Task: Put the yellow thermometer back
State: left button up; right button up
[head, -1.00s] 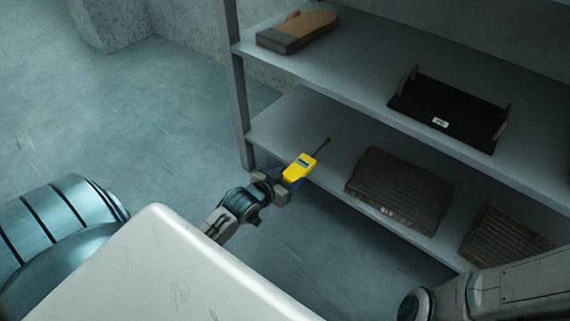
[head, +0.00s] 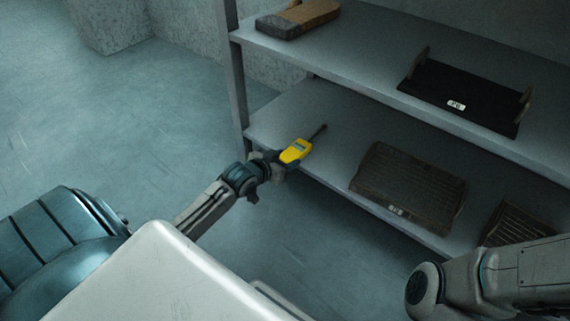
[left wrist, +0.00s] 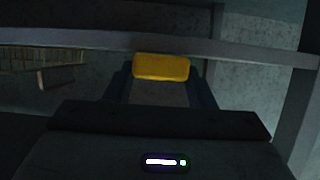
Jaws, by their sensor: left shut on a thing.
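The yellow thermometer (head: 295,152) has a small display and a thin dark probe that points up and right. My left gripper (head: 281,163) is shut on its lower end and holds it at the front edge of the lower shelf (head: 285,110), near the left post. Whether it touches the shelf I cannot tell. In the left wrist view the yellow end of the thermometer (left wrist: 161,67) sits between the two dark fingers (left wrist: 160,88), just below a grey shelf edge. Part of my right arm shows at the lower right of the head view; its gripper is out of frame.
A black tray (head: 465,98) and a brown-and-grey block (head: 297,20) are on the upper shelf. The lower shelf's left part is clear. A grey post (head: 236,80) stands at left.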

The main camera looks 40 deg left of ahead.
dwell(0.3)
pick_arm(q)
jog(key=o, duration=1.1)
jog(key=shift+f, duration=0.1)
